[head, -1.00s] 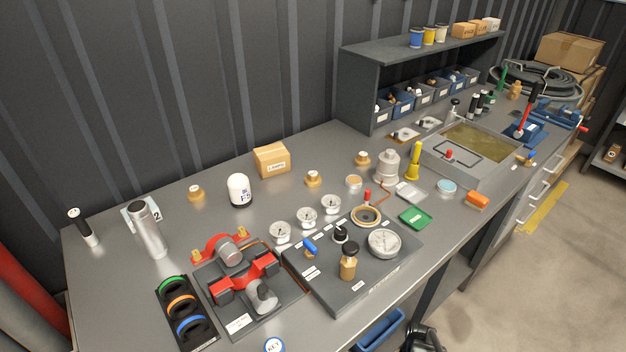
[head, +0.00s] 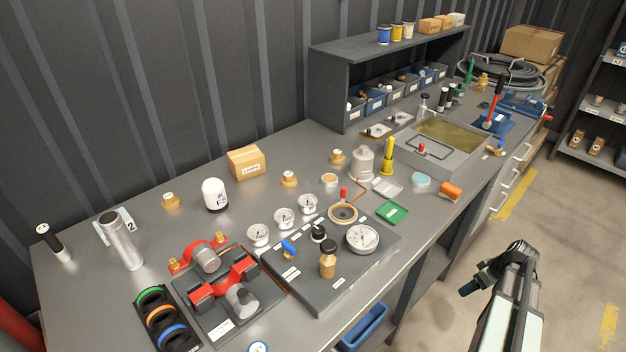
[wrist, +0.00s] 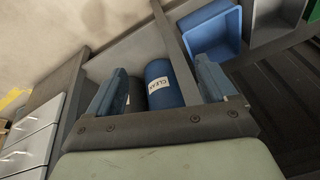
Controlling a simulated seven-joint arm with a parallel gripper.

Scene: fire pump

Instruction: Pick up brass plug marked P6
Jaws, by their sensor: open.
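Three brass plugs stand on the steel workbench: one at the left (head: 171,201), one in the middle (head: 289,179) and one farther right (head: 337,157). Each has a pale marked top, too small to read, so I cannot tell which is P6. My gripper (head: 484,275) is off the bench's front side at the lower right in the head view, well away from the plugs. In the wrist view my gripper (wrist: 162,85) is open and empty, its two fingers spread, and no plug shows there.
A pressure-gauge board (head: 335,270), a red pump assembly (head: 215,285), a white bottle (head: 214,195) and a cardboard box (head: 246,162) crowd the bench. A shelf unit (head: 330,95) stands behind. Under the bench, the wrist view shows a blue can (wrist: 165,85) and blue bin (wrist: 212,35).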

